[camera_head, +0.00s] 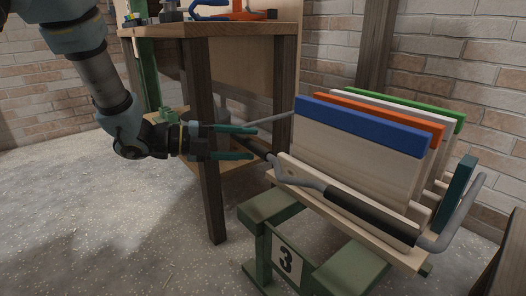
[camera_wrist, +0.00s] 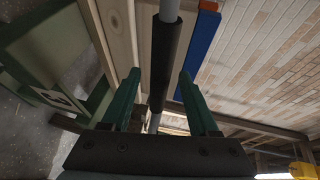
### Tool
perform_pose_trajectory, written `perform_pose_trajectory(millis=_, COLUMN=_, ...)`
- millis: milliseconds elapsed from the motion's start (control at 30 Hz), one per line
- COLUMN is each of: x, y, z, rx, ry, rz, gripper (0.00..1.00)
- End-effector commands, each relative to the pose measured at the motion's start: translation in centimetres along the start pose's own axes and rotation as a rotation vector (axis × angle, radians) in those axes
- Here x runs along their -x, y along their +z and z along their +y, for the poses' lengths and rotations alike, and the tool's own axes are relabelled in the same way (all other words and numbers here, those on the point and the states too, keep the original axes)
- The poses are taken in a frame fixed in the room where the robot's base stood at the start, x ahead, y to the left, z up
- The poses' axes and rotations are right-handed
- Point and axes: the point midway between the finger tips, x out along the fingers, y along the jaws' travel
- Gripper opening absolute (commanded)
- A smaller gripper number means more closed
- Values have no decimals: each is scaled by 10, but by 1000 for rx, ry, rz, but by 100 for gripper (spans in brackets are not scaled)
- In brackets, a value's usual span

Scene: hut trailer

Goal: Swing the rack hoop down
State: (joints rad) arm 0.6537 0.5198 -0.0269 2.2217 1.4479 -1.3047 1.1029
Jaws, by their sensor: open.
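The rack hoop is a bent grey tube (camera_head: 303,180) with a black sleeve (camera_head: 370,212). In the head view the sleeve runs along the rack's near long side, and the tube's right part bends up beside the rack's right end. My gripper (camera_head: 254,142) is left of the rack, its green fingers open and pointing right towards it. In the wrist view the black sleeve (camera_wrist: 165,62) shows between the open fingers (camera_wrist: 158,76), seemingly beyond the tips; contact cannot be told. The rack (camera_head: 283,162) is a wooden tray holding upright boards with blue, orange, white and green top edges.
A green stand (camera_head: 268,210) with a number 3 plate bears the rack. A wooden workbench (camera_head: 205,160) stands behind my gripper, with tools on top. A thin grey rod (camera_head: 272,118) slants between my gripper and the blue-edged board. Brick walls close the back; floor is open at left.

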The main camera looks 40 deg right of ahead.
Motion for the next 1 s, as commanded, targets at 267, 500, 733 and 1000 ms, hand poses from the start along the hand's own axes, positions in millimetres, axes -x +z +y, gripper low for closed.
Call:
perform_pose_trajectory(millis=267, x=-40, y=0, z=2, rx=0, ry=0, rz=0, gripper=61)
perform_pose_trajectory(millis=500, x=-48, y=1, z=0, rx=1, ry=0, rz=-2, gripper=61)
perform_pose_trajectory(millis=733, x=-48, y=1, z=0, rx=1, ry=0, rz=-2, gripper=55)
perform_pose_trajectory(millis=1000, x=-48, y=1, z=0, rx=2, ry=0, rz=-2, gripper=25)
